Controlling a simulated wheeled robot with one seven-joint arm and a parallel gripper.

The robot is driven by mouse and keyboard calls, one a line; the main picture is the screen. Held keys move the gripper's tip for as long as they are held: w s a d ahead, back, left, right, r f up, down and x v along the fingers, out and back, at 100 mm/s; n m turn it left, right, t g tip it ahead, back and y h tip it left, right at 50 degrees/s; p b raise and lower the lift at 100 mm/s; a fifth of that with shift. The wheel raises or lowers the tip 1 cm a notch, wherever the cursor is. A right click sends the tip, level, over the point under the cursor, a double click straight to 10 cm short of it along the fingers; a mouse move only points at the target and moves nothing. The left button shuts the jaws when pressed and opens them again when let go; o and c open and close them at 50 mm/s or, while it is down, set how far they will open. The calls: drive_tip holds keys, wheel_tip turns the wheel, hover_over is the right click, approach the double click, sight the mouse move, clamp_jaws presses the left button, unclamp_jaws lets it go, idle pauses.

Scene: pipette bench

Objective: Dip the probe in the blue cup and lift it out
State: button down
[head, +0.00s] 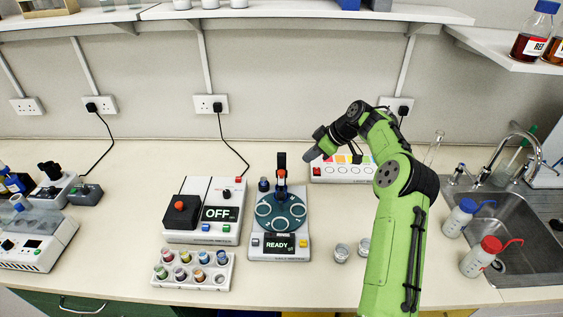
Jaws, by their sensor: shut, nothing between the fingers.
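My gripper (312,154) is shut and empty. It is in the air, above and right of the device with the READY display (279,243). An upright dark piece with orange and white parts (282,176) stands at the back of that device; it may be the probe, but I cannot tell for sure. A white rack (230,284) at the front holds several small cups with coloured contents or tops. A bluish cup (203,257) sits in its back row; it is too small to be sure that it is the blue cup.
A white device showing OFF (221,214) stands left of the READY device. A row of coloured labels on a white box (343,172) lies behind my gripper. Two small glass vessels (342,253) stand right of the READY device. Wash bottles (482,257) and a sink (520,240) are at right.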

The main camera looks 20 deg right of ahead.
drive_tip(key=v, duration=0.8)
drive_tip(key=shift+r+p, duration=0.25)
drive_tip(key=shift+p, duration=0.05)
drive_tip(key=shift+s, duration=0.1)
drive_tip(key=s+a+r+m+g+h, duration=0.1)
drive_tip(key=s+a+r, duration=0.25)
drive_tip(key=a, duration=0.35)
drive_tip(key=s+a+r+m+h, duration=0.1)
drive_tip(key=s+a+r+h, duration=0.1)
drive_tip(key=s+a, duration=0.3)
drive_tip(key=s+a+r+g+h, duration=0.1)
drive_tip(key=s+a+r, duration=0.2)
drive_tip(key=a, duration=0.5)
drive_tip(key=s+a+f+m+t, duration=0.1)
drive_tip(key=s+f+m, duration=0.1)
drive_tip(key=s, duration=1)
drive_tip(key=s+a+f+m+t+h+b, duration=0.1)
drive_tip(key=s+m, duration=0.4)
drive_tip(key=s, duration=0.6)
drive_tip(key=shift+s+a+f, duration=0.15)
drive_tip(key=shift+s+f, duration=0.2)
drive_tip(key=shift+f, duration=0.55)
